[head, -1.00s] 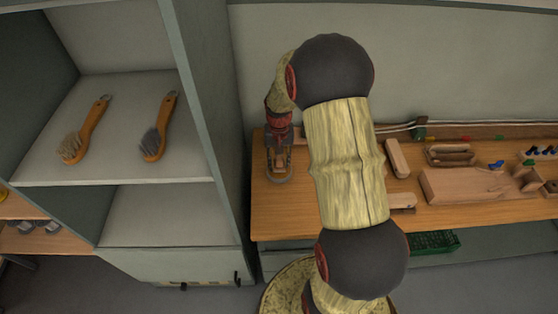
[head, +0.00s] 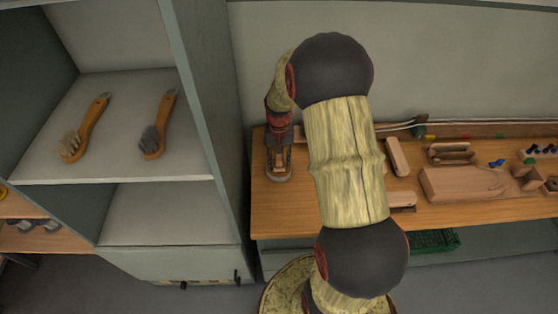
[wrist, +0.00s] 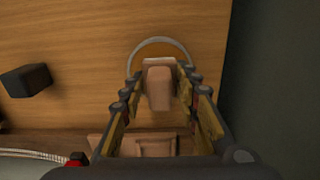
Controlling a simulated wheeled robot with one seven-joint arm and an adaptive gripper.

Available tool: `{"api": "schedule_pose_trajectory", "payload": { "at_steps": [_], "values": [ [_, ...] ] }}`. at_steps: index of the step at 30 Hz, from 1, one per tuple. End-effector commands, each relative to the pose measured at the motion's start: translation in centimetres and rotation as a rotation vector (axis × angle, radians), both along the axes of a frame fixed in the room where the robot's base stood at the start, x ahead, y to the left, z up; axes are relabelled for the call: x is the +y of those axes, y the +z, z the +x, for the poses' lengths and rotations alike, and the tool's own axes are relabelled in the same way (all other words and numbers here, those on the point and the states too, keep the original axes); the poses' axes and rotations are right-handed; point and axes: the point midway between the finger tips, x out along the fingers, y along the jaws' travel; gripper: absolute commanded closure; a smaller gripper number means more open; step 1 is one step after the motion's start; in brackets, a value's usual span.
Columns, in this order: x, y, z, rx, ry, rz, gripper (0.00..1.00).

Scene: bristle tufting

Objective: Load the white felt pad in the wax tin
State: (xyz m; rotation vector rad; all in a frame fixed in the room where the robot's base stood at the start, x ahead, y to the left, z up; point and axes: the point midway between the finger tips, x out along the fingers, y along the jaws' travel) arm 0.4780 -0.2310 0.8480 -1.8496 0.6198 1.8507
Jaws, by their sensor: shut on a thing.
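My gripper (head: 279,158) points down at the left end of the wooden bench. In the wrist view my gripper (wrist: 161,76) is shut on a tan block-like piece (wrist: 158,88), which sits between its two fingers. A grey round rim (wrist: 160,41), seemingly the wax tin, curves just beyond the fingertips. In the head view the round tin (head: 279,177) shows under the gripper. The white felt pad is not visible; the underside of the held piece is hidden. I cannot tell whether the piece touches the inside of the tin.
A dark block (wrist: 26,80) lies left of the tin in the wrist view. A wooden block (head: 397,157), a wooden board (head: 450,185) and small blue items lie farther right on the bench. A shelf (head: 120,168) at left holds two brushes. A cable runs along the wall.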

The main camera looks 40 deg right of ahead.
Motion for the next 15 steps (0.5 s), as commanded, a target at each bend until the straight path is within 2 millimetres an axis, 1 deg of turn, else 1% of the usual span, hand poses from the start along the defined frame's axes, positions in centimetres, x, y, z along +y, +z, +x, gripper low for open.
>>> {"api": "schedule_pose_trajectory", "payload": {
  "at_steps": [15],
  "values": [
    [-0.01,-0.60,0.01,0.000,0.000,0.000,0.89]
  ]
}}
